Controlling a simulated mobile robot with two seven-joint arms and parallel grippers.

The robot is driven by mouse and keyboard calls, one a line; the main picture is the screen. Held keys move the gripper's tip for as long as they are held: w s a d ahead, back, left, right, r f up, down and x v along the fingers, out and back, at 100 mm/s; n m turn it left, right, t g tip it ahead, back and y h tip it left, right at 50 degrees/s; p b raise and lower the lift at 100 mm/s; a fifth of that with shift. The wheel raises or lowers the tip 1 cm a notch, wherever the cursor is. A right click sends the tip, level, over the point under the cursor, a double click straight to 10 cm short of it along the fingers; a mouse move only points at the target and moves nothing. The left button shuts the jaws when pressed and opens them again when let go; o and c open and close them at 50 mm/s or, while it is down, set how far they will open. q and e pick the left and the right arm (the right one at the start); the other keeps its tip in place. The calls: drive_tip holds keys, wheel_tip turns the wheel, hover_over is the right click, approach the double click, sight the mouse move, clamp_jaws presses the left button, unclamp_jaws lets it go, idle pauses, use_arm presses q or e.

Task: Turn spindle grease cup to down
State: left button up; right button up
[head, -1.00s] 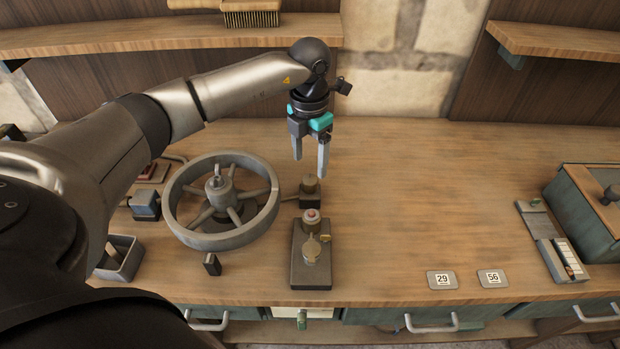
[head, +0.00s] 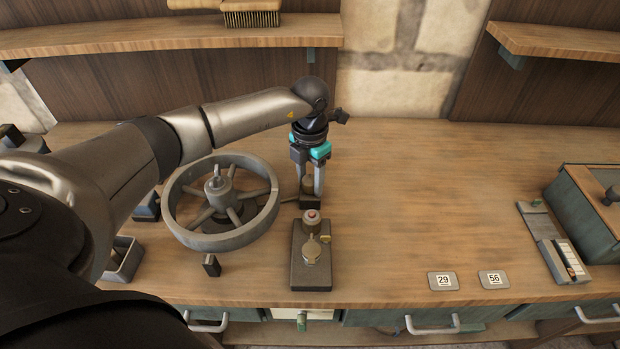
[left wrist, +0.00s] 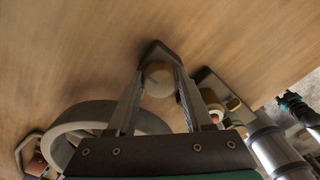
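A small round brownish cup (head: 308,184) on a dark block seems to be the spindle grease cup. It stands just right of the spoked handwheel (head: 237,240), joined to it by a thin bar. My left gripper (head: 309,190) points down with its two fingers on either side of the cup. In the left wrist view the cup (left wrist: 158,80) shows as a pale round top between the fingertips (left wrist: 158,85). The fingers are apart; I cannot tell whether they touch its sides. No pointer or marking on the cup is visible.
A dark plate with a red button and a round brass cap (head: 312,250) lies in front of the cup. Tags 29 (head: 443,281) and 56 (head: 493,280) lie at the front right.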

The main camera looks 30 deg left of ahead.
use_arm(q)
clamp_jaws()
drive_tip(key=shift+m, duration=0.3)
drive_tip(key=m+b, duration=0.2)
drive_tip(key=m, duration=0.2)
drive_tip(key=m+b, duration=0.1)
drive_tip(key=m, duration=0.4)
drive_tip(key=m+b, duration=0.2)
drive_tip(key=m, duration=0.2)
drive_tip(key=shift+m+b, duration=0.55)
drive_tip(key=shift+m, duration=1.55)
